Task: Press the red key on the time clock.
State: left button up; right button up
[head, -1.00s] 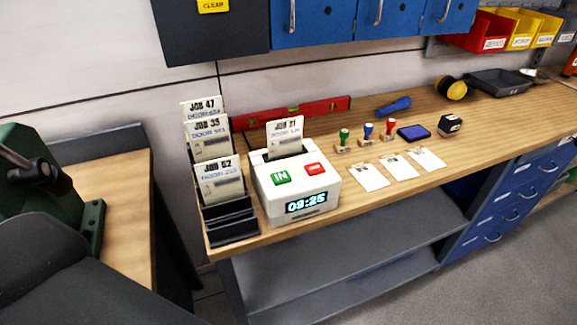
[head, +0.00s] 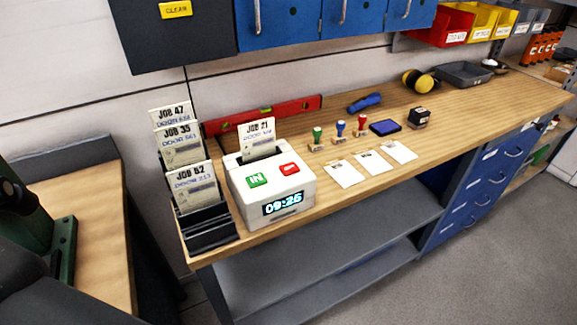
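The time clock (head: 243,204) is a white box near the left end of the wooden bench. Its red key (head: 289,169) is on the sloped top at the right, beside the green IN key (head: 257,180). Its display (head: 283,204) is lit and appears to read 09:26. A card marked JOB 71 (head: 257,137) stands in the slot at the back of the clock. Neither of my grippers is in view, and nothing covers the red key.
A dark rack (head: 208,229) with several job cards stands against the clock's left side. Stamps, an ink pad (head: 384,127) and white cards (head: 345,174) lie to the right. Blue cabinets (head: 285,22) hang above. The bench front (head: 400,185) is clear.

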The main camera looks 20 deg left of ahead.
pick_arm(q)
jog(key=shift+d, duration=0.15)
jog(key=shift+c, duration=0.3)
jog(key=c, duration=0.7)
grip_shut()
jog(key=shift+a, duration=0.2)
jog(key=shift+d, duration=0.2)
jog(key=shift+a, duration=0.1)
